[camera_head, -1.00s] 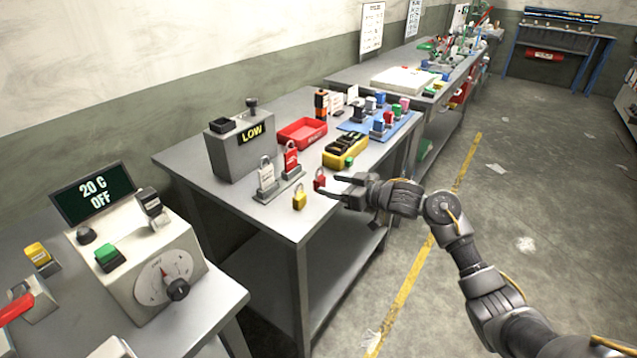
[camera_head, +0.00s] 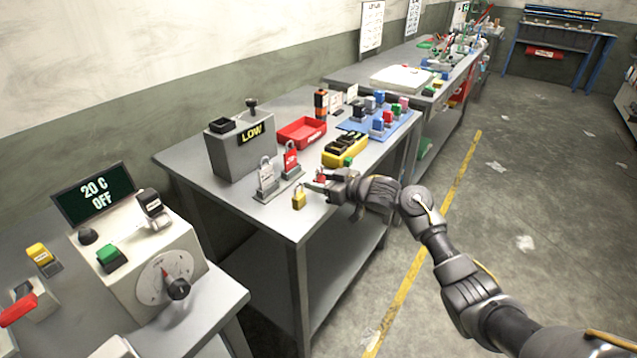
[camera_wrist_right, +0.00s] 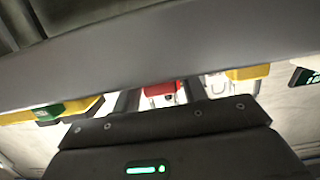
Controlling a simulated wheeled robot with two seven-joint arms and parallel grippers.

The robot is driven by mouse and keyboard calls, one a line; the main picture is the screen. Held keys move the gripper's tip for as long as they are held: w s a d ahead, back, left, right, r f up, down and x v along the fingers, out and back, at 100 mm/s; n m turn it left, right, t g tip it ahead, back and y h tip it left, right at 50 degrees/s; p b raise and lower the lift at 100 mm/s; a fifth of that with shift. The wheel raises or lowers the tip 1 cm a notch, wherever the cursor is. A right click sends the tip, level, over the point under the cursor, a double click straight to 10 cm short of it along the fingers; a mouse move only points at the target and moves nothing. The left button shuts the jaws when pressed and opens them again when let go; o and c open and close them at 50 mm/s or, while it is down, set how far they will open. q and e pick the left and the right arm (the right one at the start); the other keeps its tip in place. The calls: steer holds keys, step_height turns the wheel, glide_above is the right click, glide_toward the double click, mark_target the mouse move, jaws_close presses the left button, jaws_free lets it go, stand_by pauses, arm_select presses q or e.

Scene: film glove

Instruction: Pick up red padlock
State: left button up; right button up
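A small red padlock (camera_head: 320,177) sits near the front edge of the middle grey table, partly hidden by my right gripper. My right gripper (camera_head: 315,181) is at the padlock, coming in from the right. In the right wrist view the red padlock (camera_wrist_right: 162,88) lies between my two spread fingers (camera_wrist_right: 160,97), and I see no firm contact with it. A yellow padlock (camera_head: 299,200) stands just left of my fingertips. My left gripper is not in view.
The aisle floor at right is open.

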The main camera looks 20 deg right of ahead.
steer(key=c, duration=0.7)
steer(key=shift+r, duration=0.1)
